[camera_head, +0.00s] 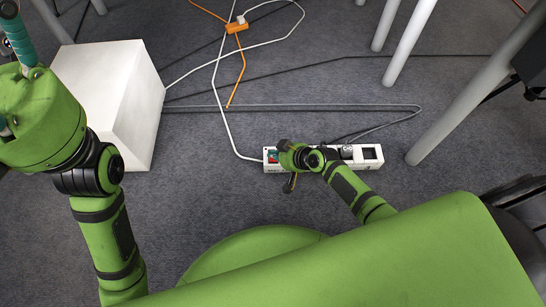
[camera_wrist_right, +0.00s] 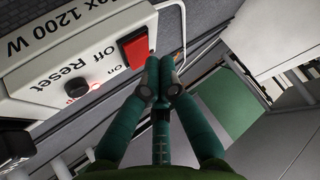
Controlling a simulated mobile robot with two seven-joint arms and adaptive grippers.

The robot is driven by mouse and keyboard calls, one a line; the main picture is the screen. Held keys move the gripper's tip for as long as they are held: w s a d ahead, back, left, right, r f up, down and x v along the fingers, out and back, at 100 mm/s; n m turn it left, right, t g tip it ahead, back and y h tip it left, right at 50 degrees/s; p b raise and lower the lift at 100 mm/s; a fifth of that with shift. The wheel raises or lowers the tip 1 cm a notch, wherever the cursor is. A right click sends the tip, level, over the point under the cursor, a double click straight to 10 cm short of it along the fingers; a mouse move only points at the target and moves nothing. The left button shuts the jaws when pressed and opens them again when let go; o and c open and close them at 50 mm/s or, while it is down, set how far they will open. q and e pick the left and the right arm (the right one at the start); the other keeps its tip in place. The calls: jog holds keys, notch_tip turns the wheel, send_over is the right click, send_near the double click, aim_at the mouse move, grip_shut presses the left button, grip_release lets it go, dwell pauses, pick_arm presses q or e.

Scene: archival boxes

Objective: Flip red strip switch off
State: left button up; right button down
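The white power strip (camera_head: 371,164) lies on the grey carpet in the head view, its middle covered by my right arm. Its red switch (camera_head: 272,158) is at the strip's left end. In the right wrist view the red rocker switch (camera_wrist_right: 134,47) sits in a black frame on the strip's white end (camera_wrist_right: 45,107), with "on" and "off" printed beside it. My right gripper (camera_wrist_right: 160,78) has its teal fingers together, tips just beside the switch's lower right edge; contact cannot be told. My left gripper (camera_head: 18,38) is partly seen at the upper left; its fingertips are unclear.
A white box (camera_head: 110,95) stands on the floor at left. White and orange cables run across the carpet, with an orange connector (camera_head: 236,27) at the top. Pale table legs (camera_head: 408,42) stand at the upper right. A black button (camera_wrist_right: 77,90) is near the switch.

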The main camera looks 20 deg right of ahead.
aim_at(275, 161)
notch_tip(275, 161, up, 5)
jog(key=p, duration=0.5)
jog(key=shift+r, duration=0.1)
dwell(0.4)
